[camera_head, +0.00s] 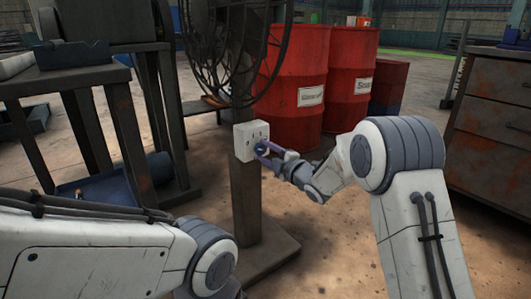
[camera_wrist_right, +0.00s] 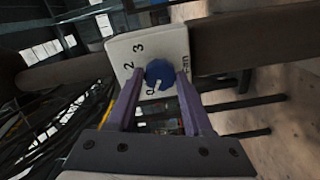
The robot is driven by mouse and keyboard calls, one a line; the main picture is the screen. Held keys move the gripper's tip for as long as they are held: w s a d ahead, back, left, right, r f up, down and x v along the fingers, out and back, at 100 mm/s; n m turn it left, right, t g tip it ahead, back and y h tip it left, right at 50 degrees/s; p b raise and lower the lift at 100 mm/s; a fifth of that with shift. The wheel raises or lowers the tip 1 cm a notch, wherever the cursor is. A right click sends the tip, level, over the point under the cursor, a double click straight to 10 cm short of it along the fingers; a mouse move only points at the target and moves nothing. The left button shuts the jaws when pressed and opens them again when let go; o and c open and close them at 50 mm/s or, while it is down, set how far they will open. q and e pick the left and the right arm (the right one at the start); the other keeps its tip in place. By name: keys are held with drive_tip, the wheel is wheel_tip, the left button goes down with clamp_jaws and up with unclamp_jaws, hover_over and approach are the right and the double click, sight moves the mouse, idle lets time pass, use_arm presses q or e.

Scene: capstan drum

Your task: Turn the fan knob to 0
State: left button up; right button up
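The fan knob (camera_wrist_right: 160,74) is a round blue knob with a white mark, on a pale control box (camera_head: 251,140) fixed to the fan's post. In the wrist view the box face bears the digits 2 and 3 and part of the word "Fan". The knob's white mark points down towards a digit near the lower edge that looks like 0. My right gripper (camera_head: 262,150) is at the box front. Its two purple fingers (camera_wrist_right: 159,84) lie on either side of the knob and appear to touch it. My left gripper is out of view; only its arm shows.
The dark fan cage (camera_head: 236,45) is above the box, and the post stands on a flat base plate (camera_head: 262,250). Red drums (camera_head: 300,90) are behind. A dark workbench (camera_head: 75,82) stands at left, a rusty drawer cabinet (camera_head: 495,130) at right.

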drive_tip(key=o, duration=0.3)
drive_tip(key=shift+d, duration=0.1)
drive_tip(key=shift+s, duration=0.1)
drive_tip(key=shift+s+d+r+p, duration=0.1)
drive_tip(key=shift+s+d+p, duration=0.1)
drive_tip(key=shift+s+p, duration=0.15)
drive_tip(key=p+v, duration=0.4)
drive_tip(key=v, duration=0.5)
drive_tip(key=shift+d, duration=0.15)
drive_tip(key=shift+s, duration=0.1)
